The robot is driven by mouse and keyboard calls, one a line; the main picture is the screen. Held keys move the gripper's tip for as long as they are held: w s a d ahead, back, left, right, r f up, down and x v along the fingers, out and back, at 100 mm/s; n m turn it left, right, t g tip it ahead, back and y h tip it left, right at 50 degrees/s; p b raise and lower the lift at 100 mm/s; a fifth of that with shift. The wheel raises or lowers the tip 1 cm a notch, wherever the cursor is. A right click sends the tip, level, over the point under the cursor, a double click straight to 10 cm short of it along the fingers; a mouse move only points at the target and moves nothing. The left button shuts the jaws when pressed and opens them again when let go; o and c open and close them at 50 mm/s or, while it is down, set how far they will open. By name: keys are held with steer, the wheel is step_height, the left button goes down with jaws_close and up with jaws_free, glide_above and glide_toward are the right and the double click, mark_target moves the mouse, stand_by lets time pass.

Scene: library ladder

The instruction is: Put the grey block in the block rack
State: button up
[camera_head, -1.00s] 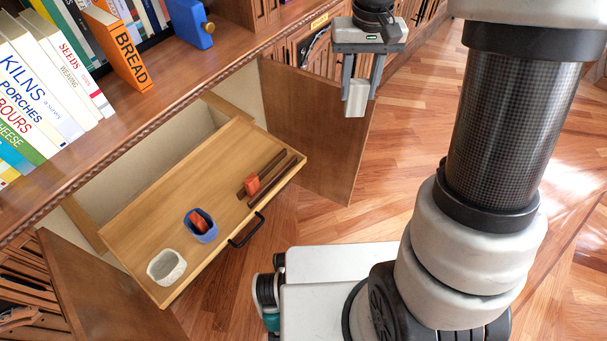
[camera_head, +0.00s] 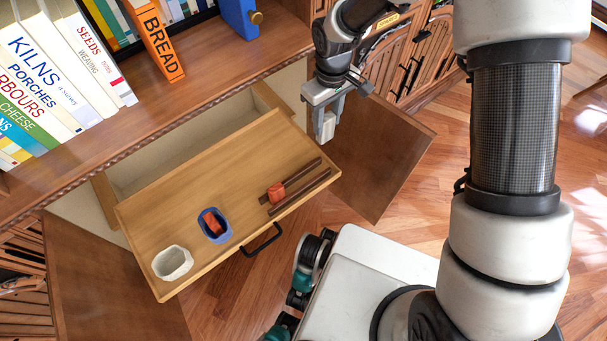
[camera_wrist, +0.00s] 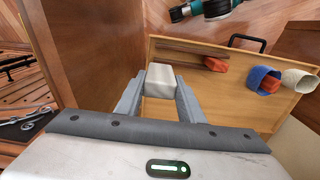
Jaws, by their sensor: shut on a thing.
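My gripper (camera_head: 325,112) is shut on the grey block (camera_head: 326,128), a pale grey piece hanging between its fingertips. In the wrist view the grey block (camera_wrist: 161,78) shows between the two fingers. The gripper is in the air near the right back end of the pulled-out wooden drawer top. The block rack (camera_head: 298,187) is a pair of dark brown parallel rails lying on that wooden top, toward its right end. A red block (camera_head: 276,193) sits at the rails' left part. The rails also show in the wrist view (camera_wrist: 185,50).
A blue cup (camera_head: 222,237) with a red piece in it and an empty white cup (camera_head: 172,264) stand on the wooden top (camera_head: 180,205), left of the rack. An open cabinet door (camera_head: 385,165) stands just right of the gripper. Books line the shelf above.

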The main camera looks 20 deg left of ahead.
mark_target(324, 134)
step_height(324, 134, down, 18)
steer(key=b, duration=0.4)
steer(key=shift+s+a, duration=0.1)
steer(key=shift+b, duration=0.3)
steer(key=shift+f, duration=0.2)
steer(key=o, duration=1.1)
steer(key=shift+c, duration=0.2)
steer(key=shift+r, duration=0.1)
step_height(324, 134, up, 12)
steer(key=p, duration=0.3)
steer(key=shift+r, duration=0.15)
